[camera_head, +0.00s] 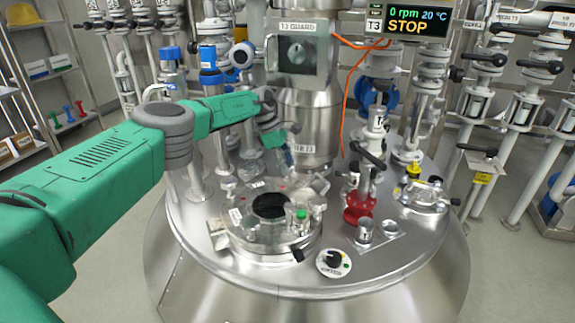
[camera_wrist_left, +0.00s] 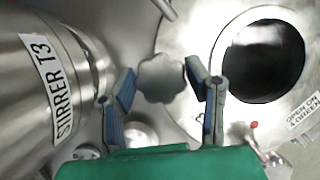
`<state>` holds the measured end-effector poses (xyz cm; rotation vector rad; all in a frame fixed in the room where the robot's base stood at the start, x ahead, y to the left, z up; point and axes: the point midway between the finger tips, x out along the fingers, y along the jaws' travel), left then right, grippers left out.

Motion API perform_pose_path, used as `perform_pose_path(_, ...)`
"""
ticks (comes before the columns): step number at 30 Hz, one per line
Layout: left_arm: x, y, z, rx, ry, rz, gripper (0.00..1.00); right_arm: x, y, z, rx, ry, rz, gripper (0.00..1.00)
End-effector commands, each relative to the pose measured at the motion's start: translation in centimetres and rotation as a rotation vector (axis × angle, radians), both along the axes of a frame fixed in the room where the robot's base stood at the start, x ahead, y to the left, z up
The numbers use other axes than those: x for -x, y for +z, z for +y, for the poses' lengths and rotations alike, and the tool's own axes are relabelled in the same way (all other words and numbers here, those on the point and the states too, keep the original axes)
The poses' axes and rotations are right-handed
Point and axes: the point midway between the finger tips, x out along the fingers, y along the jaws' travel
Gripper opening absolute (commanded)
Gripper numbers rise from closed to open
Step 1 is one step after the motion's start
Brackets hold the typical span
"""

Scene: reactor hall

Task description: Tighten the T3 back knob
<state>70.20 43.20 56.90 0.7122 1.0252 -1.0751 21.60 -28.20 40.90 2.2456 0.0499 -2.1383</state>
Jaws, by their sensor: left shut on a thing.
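The T3 back knob (camera_wrist_left: 160,77) is a grey, lobed knob at the back of the round hatch on the reactor lid. In the left wrist view it sits between the two blue-padded fingers of my left gripper (camera_wrist_left: 163,85), which is shut on it. In the head view my left gripper (camera_head: 284,158) reaches down behind the hatch (camera_head: 262,247), beside the stirrer column (camera_head: 315,115). The knob itself is hard to make out there behind the gripper and fittings. My right gripper is not in view.
The stirrer column stands close to the gripper and also fills the left of the wrist view (camera_wrist_left: 40,85). A red valve (camera_head: 360,207) and a black-and-white dial (camera_head: 333,263) are on the lid. The display (camera_head: 405,22) reads T3 STOP, 0 rpm, 20 °C.

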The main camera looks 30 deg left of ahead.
Motion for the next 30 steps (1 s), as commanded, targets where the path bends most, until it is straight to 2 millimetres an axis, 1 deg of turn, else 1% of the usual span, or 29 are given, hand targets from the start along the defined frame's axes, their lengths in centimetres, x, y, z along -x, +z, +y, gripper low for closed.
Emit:
perform_pose_path(1,-0.3,0.5,0.7,-0.006,0.014,-0.017,0.15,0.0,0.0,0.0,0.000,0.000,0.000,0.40)
perform_pose_path(2,-0.3,0.5,0.7,-0.006,0.015,-0.017,0.54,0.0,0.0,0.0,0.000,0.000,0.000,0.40)
perform_pose_path(3,-0.3,0.6,0.7,-0.006,0.015,-0.017,0.65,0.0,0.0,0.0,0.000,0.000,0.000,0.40)
perform_pose_path(11,-0.2,0.3,0.3,-0.003,0.008,-0.008,0.65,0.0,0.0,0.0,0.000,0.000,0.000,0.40)
perform_pose_path(14,-0.2,0.5,0.4,-0.003,0.007,-0.008,0.65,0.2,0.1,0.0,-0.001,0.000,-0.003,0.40)
perform_pose_path(16,-0.1,1.2,0.6,-0.003,0.007,-0.009,0.65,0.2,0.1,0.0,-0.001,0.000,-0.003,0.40)
perform_pose_path(19,0.1,2.6,1.2,-0.003,0.007,-0.011,0.65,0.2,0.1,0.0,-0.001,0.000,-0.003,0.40)
perform_pose_path(27,0.7,7.8,3.5,-0.003,0.010,-0.011,0.65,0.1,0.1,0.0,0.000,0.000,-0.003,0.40)
perform_pose_path(30,1.0,9.3,4.2,-0.002,0.010,-0.010,0.65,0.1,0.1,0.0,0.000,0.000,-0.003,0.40)
